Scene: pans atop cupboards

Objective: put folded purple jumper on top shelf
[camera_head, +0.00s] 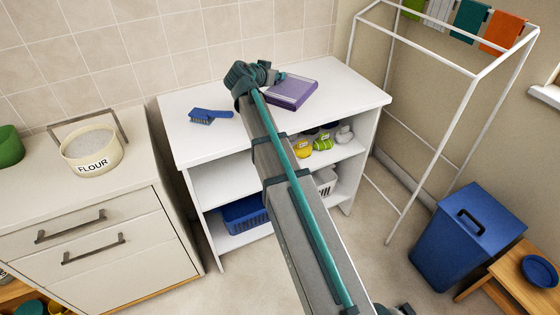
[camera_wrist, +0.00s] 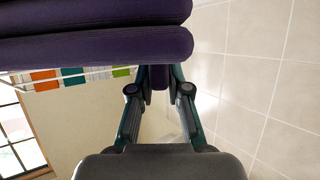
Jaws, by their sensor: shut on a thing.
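The folded purple jumper (camera_head: 292,93) shows at the white unit's top (camera_head: 345,93), right of its middle. I cannot tell whether it rests on that surface or hangs just above it. My gripper (camera_head: 281,76) is at the jumper's left back side. In the wrist view the jumper's thick folded layers (camera_wrist: 95,45) fill the upper left. There my gripper (camera_wrist: 159,78) is shut on a narrow purple part of it between the two fingers. My arm hides part of the unit's front and shelves.
A blue brush (camera_head: 208,116) lies on the left of the unit's top. Several colourful items (camera_head: 321,142) sit on the shelf below, with a blue basket (camera_head: 244,214) lower down. A white drying rack (camera_head: 408,120) stands close on the right. The top's right end is clear.

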